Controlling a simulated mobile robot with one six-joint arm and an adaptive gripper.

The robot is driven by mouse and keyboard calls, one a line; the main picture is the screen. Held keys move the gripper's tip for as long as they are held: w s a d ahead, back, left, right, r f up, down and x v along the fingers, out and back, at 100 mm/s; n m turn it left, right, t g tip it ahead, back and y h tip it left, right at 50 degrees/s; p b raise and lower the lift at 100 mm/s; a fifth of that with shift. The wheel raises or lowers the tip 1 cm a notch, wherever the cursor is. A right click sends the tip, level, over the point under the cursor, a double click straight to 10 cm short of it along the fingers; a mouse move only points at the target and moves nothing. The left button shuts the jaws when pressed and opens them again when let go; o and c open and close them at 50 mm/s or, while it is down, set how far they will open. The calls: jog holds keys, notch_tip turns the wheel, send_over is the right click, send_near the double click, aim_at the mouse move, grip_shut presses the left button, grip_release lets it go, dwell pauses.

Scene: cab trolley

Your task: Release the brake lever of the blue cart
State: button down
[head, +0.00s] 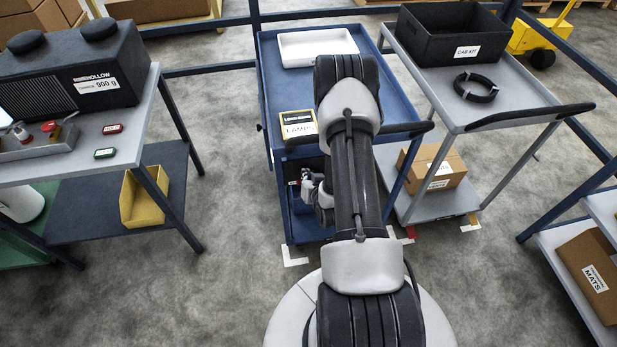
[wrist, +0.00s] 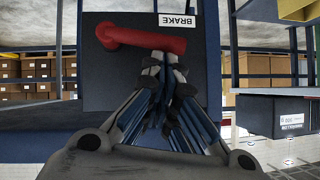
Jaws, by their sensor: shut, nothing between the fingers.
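The blue cart (head: 268,95) stands in the middle of the head view, partly behind my arm. Its red brake lever (wrist: 150,42) shows in the wrist view on a dark panel, lying roughly level in the picture with its round pivot end at the left. A white BRAKE label (wrist: 177,20) is beside it, upside down in this view. My gripper (wrist: 160,66) is shut and empty, its fingertips at the lever's right part; I cannot tell whether they touch it. In the head view my gripper (head: 312,187) is low at the cart's front, and the lever cannot be made out there.
The blue cart's top holds a white tray (head: 318,46) and a LAMPS box (head: 298,124). A grey cart (head: 470,85) with a black crate (head: 452,32) stands close on the right. A workbench (head: 130,120) with a yellow bin (head: 145,198) is at left. Grey floor between is clear.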

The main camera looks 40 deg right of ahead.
jog(key=shift+w+a+f+n+g+h+b, duration=0.3)
jog(key=shift+a+f+n+b, duration=0.15)
jog(key=shift+f+b, duration=0.4)
jog(key=shift+r, duration=0.25)
